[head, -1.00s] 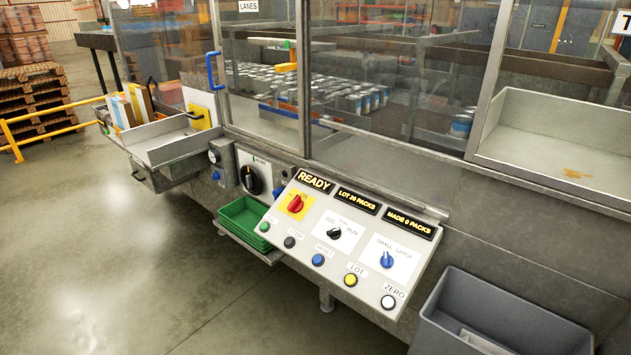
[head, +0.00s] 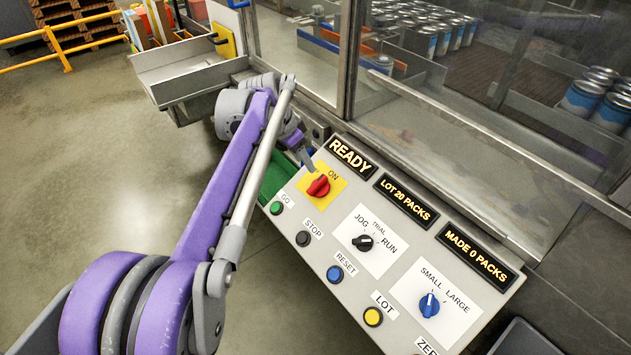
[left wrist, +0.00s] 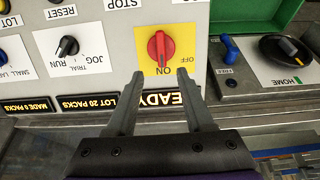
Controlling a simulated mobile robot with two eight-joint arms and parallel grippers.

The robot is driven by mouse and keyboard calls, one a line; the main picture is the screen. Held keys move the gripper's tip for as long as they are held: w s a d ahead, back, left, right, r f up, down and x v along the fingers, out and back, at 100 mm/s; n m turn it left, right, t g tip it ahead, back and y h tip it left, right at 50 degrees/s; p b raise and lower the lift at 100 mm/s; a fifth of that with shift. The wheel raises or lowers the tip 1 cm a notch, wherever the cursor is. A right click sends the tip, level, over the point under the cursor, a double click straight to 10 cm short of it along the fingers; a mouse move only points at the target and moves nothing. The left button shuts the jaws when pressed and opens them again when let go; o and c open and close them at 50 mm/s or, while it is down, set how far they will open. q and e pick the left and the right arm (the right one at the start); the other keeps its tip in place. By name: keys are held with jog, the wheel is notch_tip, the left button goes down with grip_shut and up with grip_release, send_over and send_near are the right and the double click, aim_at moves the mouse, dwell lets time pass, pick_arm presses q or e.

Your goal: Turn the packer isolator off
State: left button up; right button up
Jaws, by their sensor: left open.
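The packer isolator is a red rotary knob (head: 319,186) on a yellow plate (head: 334,179) at the upper left of the sloped control panel (head: 318,224). In the left wrist view, which shows the panel upside down, the red knob (left wrist: 160,50) lines up with the ON mark; OFF is to one side. My left gripper (left wrist: 160,88) is open and empty. Its two fingers point at the plate, one on each side of the knob's line, with the tips short of the knob. In the head view the left gripper (head: 309,160) is mostly hidden behind my arm.
The panel also has a black JOG/RUN selector (head: 362,243), a blue SMALL/LARGE selector (head: 429,305) and several push buttons. The display reads READY (head: 350,155). A black rotary switch (left wrist: 285,49) marked HOME and a green tray (left wrist: 258,14) are beside the panel.

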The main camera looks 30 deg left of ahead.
aim_at(317, 181)
pick_arm(q)
jog(key=x, duration=1)
jog(key=shift+w+f+b, duration=0.2)
jog(key=shift+w+b, duration=0.05)
jog(key=shift+b, duration=0.1)
grip_shut()
